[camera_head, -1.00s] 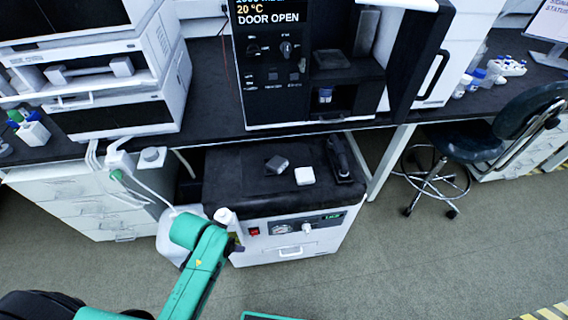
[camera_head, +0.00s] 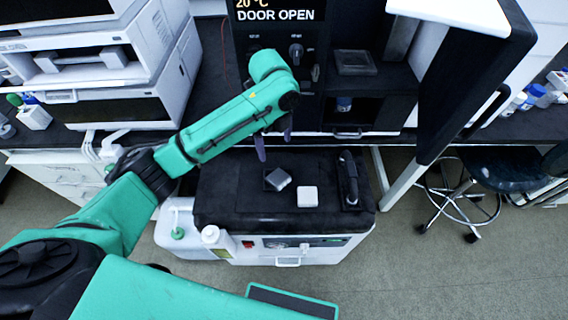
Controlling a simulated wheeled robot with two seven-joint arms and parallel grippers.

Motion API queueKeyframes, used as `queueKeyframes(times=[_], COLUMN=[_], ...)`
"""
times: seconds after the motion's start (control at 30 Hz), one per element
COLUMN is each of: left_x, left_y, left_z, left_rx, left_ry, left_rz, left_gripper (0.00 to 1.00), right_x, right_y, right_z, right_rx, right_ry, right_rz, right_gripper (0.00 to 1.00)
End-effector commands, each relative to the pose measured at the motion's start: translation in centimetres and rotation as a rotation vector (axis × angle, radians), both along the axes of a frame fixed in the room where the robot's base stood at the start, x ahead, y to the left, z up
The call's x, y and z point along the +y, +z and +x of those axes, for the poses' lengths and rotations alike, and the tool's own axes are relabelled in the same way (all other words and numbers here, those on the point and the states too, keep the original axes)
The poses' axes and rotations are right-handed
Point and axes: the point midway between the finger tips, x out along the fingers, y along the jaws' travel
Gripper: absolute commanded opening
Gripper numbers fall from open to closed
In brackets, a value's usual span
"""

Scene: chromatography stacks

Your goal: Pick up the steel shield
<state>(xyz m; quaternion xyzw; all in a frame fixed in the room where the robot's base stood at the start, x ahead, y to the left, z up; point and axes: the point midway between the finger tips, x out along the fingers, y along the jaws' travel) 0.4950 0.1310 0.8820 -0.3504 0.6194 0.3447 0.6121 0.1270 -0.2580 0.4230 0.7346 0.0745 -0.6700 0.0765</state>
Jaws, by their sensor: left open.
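My left gripper (camera_head: 274,142) is open and empty, its dark fingers pointing down above the back edge of the low cart's black top. A small grey metal-looking block (camera_head: 278,179) lies tilted on the black top, just in front of and below the fingers in the picture, apart from them. A light square block (camera_head: 307,196) lies to its right. A grey flat plate (camera_head: 355,62) sits on a ledge of the instrument. I cannot tell for certain which grey piece is the steel shield. My right gripper is out of view.
The white cart (camera_head: 290,256) has a black top with a dark upright tool (camera_head: 348,180) at its right. The instrument reads "DOOR OPEN", and its open door (camera_head: 455,85) juts out at right. White instruments (camera_head: 105,68) stand at left; a stool (camera_head: 495,172) is at right.

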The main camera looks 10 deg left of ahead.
Motion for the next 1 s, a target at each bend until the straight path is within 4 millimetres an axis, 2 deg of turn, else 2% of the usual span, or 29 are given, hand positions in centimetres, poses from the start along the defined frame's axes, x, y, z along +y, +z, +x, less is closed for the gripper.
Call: queueKeyframes(times=[0.07, 0.17, 0.4, 0.57, 0.73, 0.83, 1.0], left_x=[0.4, 0.3, 0.2, 0.2, 0.2, 0.3, 0.2], left_y=[0.0, -1.8, -7.7, -9.7, -13.0, -14.1, -14.1], left_z=[0.2, 0.0, 0.0, 0.0, 0.0, 0.0, 0.1], left_rx=[0.008, 0.012, 0.009, 0.007, 0.006, 0.003, 0.001], left_ry=[-0.026, -0.028, -0.026, -0.025, -0.024, -0.024, -0.025], left_rz=[0.014, 0.013, 0.01, 0.01, 0.009, 0.009, 0.009], left_gripper=[1.0, 1.0, 1.0, 1.0, 1.0, 1.0, 1.0], right_x=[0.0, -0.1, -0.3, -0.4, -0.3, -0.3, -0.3], right_y=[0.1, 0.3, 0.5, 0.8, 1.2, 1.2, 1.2], right_z=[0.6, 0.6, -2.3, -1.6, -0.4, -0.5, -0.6], right_rx=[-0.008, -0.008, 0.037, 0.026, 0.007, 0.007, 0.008], right_ry=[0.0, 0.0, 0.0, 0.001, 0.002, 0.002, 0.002], right_rz=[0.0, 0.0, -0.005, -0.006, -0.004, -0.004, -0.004], right_gripper=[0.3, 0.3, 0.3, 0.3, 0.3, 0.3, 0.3])
